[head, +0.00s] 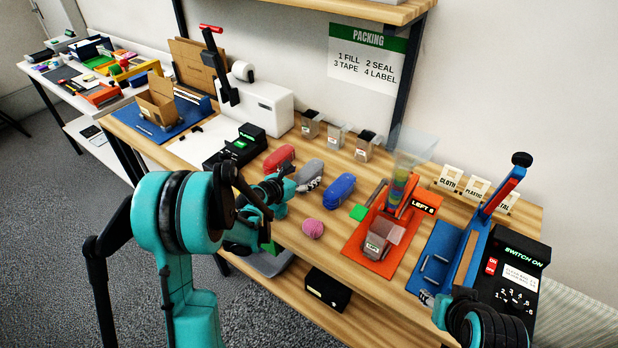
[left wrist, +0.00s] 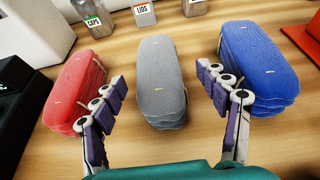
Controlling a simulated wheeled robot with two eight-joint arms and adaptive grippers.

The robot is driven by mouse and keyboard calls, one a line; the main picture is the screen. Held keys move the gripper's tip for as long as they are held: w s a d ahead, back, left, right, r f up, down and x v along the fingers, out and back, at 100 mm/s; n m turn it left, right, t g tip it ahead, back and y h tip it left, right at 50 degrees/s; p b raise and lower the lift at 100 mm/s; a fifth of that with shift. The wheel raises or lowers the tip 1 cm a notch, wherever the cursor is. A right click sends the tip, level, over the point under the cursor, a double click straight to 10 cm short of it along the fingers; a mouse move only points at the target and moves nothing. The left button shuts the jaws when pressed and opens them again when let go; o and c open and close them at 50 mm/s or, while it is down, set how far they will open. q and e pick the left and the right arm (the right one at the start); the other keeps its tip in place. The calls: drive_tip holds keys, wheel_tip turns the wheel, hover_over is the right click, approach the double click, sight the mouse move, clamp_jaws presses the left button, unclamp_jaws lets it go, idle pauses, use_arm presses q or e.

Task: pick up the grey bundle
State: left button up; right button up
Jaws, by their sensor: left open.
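The grey bundle (head: 309,176) lies on the wooden table between a red bundle (head: 279,158) and a blue bundle (head: 338,189). In the left wrist view the grey bundle (left wrist: 161,82) is a folded stack in the middle, ahead of the fingers. My left gripper (left wrist: 161,100) is open and empty, its two fingers spread to either side of the grey bundle's near end. I cannot tell its height above the table. In the head view my left gripper (head: 285,187) is just left of the grey bundle. A part of my right arm shows at the lower right; its gripper fingers do not show.
The red bundle (left wrist: 75,92) and the blue bundle (left wrist: 258,65) lie close on both sides of the fingers. A pink ball (head: 313,228) sits near the table's front edge. Labelled containers (head: 338,134) stand behind the bundles. An orange tray (head: 365,262) is to the right.

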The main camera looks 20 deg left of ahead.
sight(309, 172)
use_arm(q)
drive_tip(key=b+x, duration=0.1)
drive_tip(key=x, duration=0.3)
drive_tip(key=shift+w+a+f, duration=0.1)
drive_tip(key=shift+w+f, duration=0.05)
use_arm(e)
wheel_tip(309, 172, down, 2)
use_arm(q)
drive_tip(key=shift+c, duration=0.2)
use_arm(e)
drive_tip(key=shift+r, duration=0.1)
use_arm(q)
drive_tip(key=c, duration=1.3)
